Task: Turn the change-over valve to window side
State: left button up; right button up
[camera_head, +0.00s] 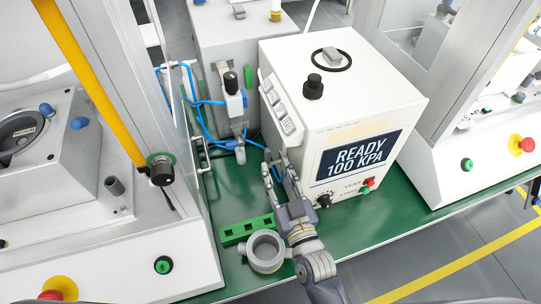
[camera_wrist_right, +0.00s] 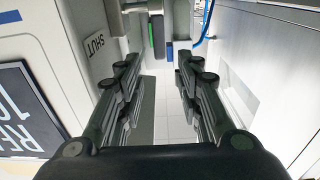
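My right gripper (camera_head: 277,166) is in the gap left of the white READY box (camera_head: 325,110), with its fingers pointing to the back. In the right wrist view its fingers (camera_wrist_right: 158,75) are spread, with nothing held between them. Beyond the fingers are a grey fitting (camera_wrist_right: 147,7) and small green and blue parts. I cannot tell for certain which part is the change-over valve. A valve and regulator assembly (camera_head: 233,100) with blue hoses stands behind the gripper. A grey handle on a black ring (camera_head: 332,58) is on the box top. My left gripper is not in view.
A black knob (camera_head: 313,87) stands on the box top. A SHUT label (camera_wrist_right: 105,50) is left of the fingers. A green block (camera_head: 246,229) and a grey ring-shaped part (camera_head: 266,250) lie on the green bench (camera_head: 370,222). Grey presses flank the box.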

jog(key=shift+v, duration=1.65)
